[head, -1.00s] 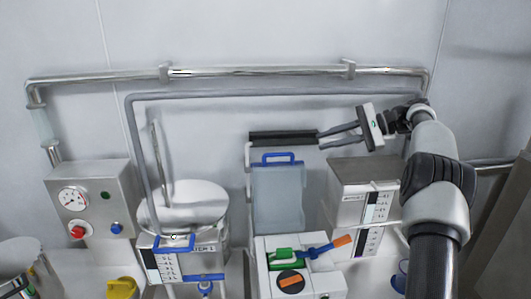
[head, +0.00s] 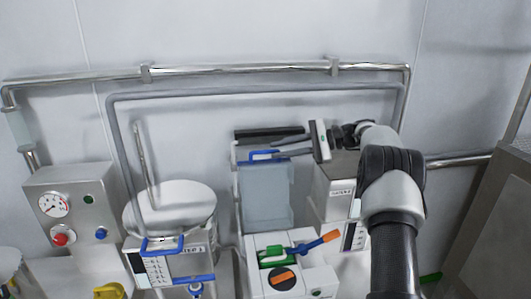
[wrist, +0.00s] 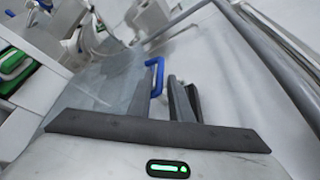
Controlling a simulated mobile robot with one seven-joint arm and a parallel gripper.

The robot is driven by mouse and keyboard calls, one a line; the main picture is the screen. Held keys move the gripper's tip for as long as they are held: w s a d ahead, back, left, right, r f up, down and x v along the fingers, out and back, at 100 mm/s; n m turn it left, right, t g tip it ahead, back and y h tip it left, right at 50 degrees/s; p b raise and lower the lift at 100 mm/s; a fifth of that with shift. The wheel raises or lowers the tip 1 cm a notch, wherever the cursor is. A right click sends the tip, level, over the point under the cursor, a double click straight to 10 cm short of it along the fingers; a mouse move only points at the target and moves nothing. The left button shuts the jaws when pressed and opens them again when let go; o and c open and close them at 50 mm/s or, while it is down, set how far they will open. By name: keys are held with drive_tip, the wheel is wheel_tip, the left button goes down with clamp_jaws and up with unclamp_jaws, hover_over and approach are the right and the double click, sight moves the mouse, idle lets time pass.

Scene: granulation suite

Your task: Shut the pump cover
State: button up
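The pump cover (head: 266,200) is a clear bluish panel with a blue handle (head: 262,155) along its top edge. It stands raised behind the white pump (head: 262,292), whose top is uncovered and shows a green part. My gripper (head: 276,149) is just right of the handle, its fingers pointing left with a gap between them. In the wrist view the fingers (wrist: 184,98) are close beside the blue handle (wrist: 156,77), with the clear cover (wrist: 105,88) to the left. They do not appear to grasp it.
A blue lever with an orange end (head: 316,243) lies on the pump. A steel vessel with a white lid (head: 170,207) stands left, and a scaled box (head: 337,187) right. A control box with gauge (head: 72,208) is farther left. Pipes (head: 240,69) run along the wall.

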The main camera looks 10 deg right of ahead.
sight(272, 150)
drive_tip(key=x, duration=0.5)
drive_tip(key=shift+a, duration=0.1)
clamp_jaws()
